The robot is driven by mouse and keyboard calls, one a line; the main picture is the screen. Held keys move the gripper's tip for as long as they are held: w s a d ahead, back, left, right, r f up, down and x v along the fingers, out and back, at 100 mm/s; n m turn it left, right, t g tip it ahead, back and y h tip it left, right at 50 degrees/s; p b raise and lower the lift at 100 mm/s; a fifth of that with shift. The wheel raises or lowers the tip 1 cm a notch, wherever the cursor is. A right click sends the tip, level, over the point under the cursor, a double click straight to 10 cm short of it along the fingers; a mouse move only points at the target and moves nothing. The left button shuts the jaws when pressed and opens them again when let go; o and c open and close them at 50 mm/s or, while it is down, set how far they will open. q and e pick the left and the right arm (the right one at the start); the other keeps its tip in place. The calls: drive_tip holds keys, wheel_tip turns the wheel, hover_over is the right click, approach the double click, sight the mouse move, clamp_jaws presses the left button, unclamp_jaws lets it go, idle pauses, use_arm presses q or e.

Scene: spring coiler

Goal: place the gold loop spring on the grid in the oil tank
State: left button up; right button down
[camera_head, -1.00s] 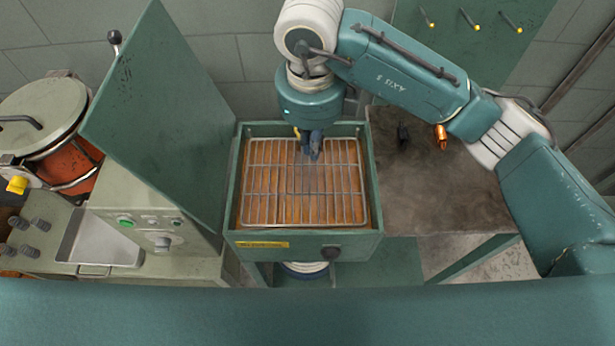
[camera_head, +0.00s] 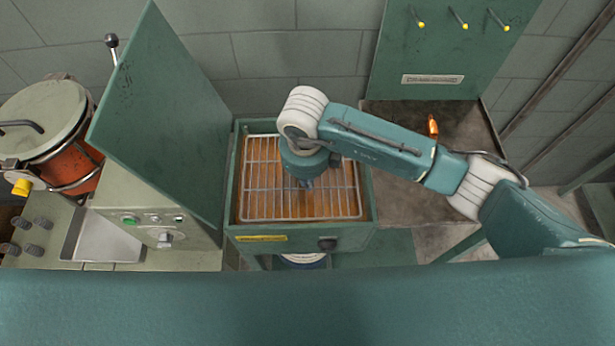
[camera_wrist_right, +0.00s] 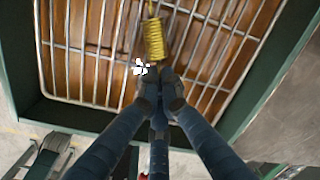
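The gold loop spring (camera_wrist_right: 153,40) shows in the right wrist view, just beyond my fingertips, with the grid behind it. I cannot tell whether it rests on the bars or hangs from the fingers. My right gripper (camera_wrist_right: 160,82) has its fingertips close together near the spring's lower end. In the head view this gripper (camera_head: 306,183) is over the grid, and my arm hides the spring. The wire grid (camera_head: 262,205) lies inside the green oil tank (camera_head: 232,190), above brown oil. My left gripper is not in view.
The tank's lid (camera_head: 160,125) stands open on the left. A copper-coloured part (camera_head: 433,126) is on the dark side table (camera_head: 465,125) at the right, beside my arm. A control box (camera_head: 150,225) stands left of the tank, with an orange pot (camera_head: 72,165) beyond.

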drive_tip(key=shift+f, duration=0.2)
drive_tip(key=c, duration=2)
unclamp_jaws()
drive_tip(key=shift+r, duration=0.1)
drive_tip(key=shift+r, duration=0.6)
drive_tip(key=shift+s+a+r+b, duration=0.15)
drive_tip(key=shift+r+b, duration=0.4)
drive_tip(key=shift+r, duration=1.3)
drive_tip(key=shift+s+d+r+b, duration=0.1)
drive_tip(key=shift+s+r+b, duration=0.35)
drive_tip(key=shift+r, duration=1.4)
drive_tip(key=shift+a+r+b, duration=0.1)
drive_tip(key=shift+r+b, duration=0.6)
drive_tip(key=shift+r, duration=1.15)
drive_tip(key=shift+f, duration=0.1)
